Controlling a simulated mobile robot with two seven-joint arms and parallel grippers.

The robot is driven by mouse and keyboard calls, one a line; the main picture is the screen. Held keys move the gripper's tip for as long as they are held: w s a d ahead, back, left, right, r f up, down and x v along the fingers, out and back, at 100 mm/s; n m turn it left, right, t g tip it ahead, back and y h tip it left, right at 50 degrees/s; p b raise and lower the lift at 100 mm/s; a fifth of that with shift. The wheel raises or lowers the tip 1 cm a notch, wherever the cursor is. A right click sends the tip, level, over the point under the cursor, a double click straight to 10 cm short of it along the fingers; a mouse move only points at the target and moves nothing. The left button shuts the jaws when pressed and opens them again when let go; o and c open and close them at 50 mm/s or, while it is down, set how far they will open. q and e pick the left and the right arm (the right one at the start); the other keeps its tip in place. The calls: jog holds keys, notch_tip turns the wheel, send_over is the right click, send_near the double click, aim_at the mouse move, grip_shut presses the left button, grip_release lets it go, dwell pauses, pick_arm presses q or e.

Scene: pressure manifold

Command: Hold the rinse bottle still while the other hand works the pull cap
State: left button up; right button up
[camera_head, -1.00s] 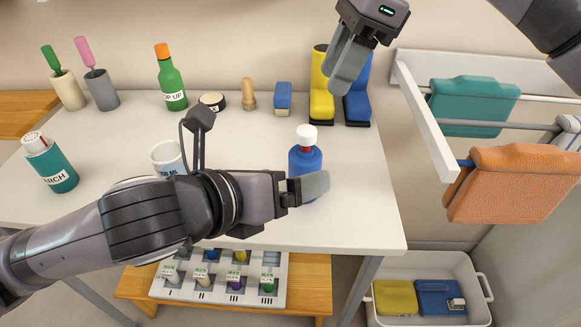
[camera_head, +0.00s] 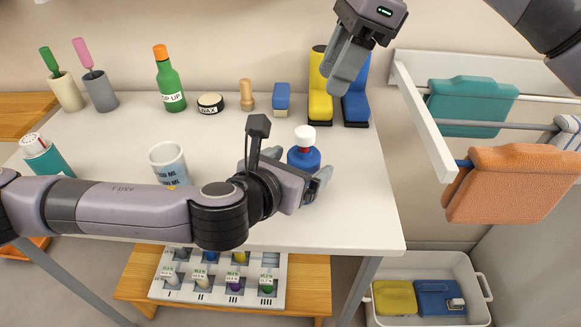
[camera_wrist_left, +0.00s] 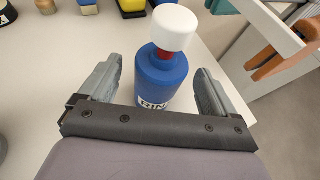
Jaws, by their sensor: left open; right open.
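The rinse bottle (camera_head: 304,157) is blue with a red neck and a white pull cap (camera_head: 305,134). It stands upright near the right side of the white table. My left gripper (camera_head: 303,172) is open at the bottle, low on its near side. In the left wrist view, the bottle (camera_wrist_left: 161,80) stands between the two spread fingers (camera_wrist_left: 157,88), with gaps on both sides, and its label is partly hidden by the gripper body. My right gripper (camera_head: 344,68) is open and empty, above and behind the bottle, in front of the yellow and blue boots.
A measuring cup (camera_head: 168,163) stands left of the bottle. A yellow boot (camera_head: 320,90), a blue boot (camera_head: 356,100), a brush (camera_head: 281,99) and a wax tin (camera_head: 210,103) line the back. A towel rack (camera_head: 425,120) stands at right. A white rack (camera_head: 215,285) of labelled vials sits below.

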aim_at(308, 159)
pick_arm(q)
jog(key=shift+x, duration=2.25)
jog(key=c, duration=1.1)
pick_arm(e)
jog(key=shift+c, duration=0.3)
jog(key=c, duration=0.5)
jog(key=shift+a+r, duration=0.1)
jog(key=shift+r, duration=0.05)
grip_shut()
jog(key=s+a+r+n+t+h, duration=0.4)
jog(key=r+n, duration=0.2)
jog(key=n, duration=1)
jog(key=shift+r, duration=0.2)
